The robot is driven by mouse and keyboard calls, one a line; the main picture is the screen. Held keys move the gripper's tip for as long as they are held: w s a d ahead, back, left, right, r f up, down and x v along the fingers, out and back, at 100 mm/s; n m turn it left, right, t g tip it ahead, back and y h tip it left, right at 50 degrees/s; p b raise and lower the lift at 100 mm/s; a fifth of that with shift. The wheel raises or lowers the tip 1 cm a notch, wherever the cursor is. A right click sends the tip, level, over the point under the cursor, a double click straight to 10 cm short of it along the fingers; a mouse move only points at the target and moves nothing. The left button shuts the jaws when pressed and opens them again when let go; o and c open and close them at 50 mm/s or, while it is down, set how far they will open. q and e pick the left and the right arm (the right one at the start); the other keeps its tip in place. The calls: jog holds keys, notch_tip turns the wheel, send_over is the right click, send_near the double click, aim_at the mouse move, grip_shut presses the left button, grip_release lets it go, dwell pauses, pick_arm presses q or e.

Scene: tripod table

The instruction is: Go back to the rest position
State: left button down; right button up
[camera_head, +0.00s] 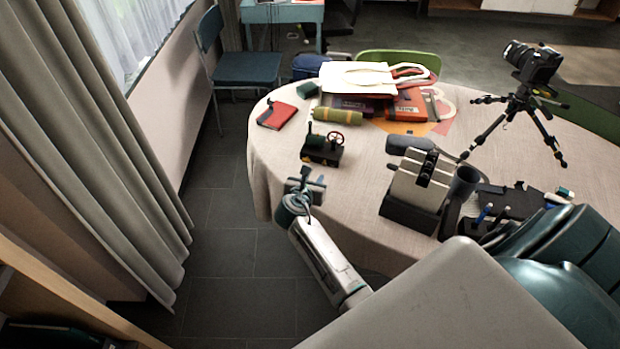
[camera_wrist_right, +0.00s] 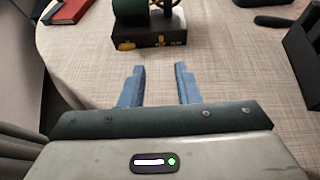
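My right gripper (camera_head: 306,181) is at the near left edge of the round table (camera_head: 276,163), with its arm reaching in from below. In the right wrist view its two blue fingers (camera_wrist_right: 159,75) stand apart with only tablecloth between them, so it is open and empty. A small steam-engine model (camera_head: 323,148) on a black base stands on the table just beyond the fingers and apart from them. It also shows in the right wrist view (camera_wrist_right: 148,28). My left gripper is not in view.
A red book (camera_head: 277,115), a green roll (camera_head: 338,115), a white bag (camera_head: 357,77), a toaster-like box (camera_head: 415,185) and a camera on a tripod (camera_head: 524,95) are on the table. A curtain (camera_head: 110,150) hangs at left. The floor (camera_head: 235,250) left of the table is clear.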

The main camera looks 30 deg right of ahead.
jog(key=shift+d+f, duration=0.1)
jog(key=shift+f, duration=0.05)
jog(key=s+a+f+m+g+y, duration=0.1)
jog(key=s+m+g+y, duration=0.25)
jog(key=s+m, duration=1.25)
jog(key=s+a+r+m+g+y, duration=0.1)
jog(key=s+a+r+m+y, duration=0.25)
jog(key=s, duration=0.55)
jog(key=s+a+r+m+g+y, duration=0.1)
jog(key=s+a+r+m+y, duration=0.1)
jog(key=s+a+m, duration=0.5)
jog(key=s+d+f+n, duration=0.1)
jog(key=d+f, duration=0.1)
jog(key=f, duration=1.3)
jog(key=s+d+f, duration=0.1)
jog(key=d+f, duration=0.2)
jog(key=f, duration=1.1)
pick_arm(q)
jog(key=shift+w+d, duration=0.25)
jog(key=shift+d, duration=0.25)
pick_arm(e)
jog(key=s+f+g, duration=0.2)
jog(key=s+f, duration=1.6)
jog(key=f, duration=0.2)
jog(key=shift+s+d+f+y, duration=0.25)
jog(key=shift+s+d+y, duration=0.05)
jog(key=shift+d, duration=0.1)
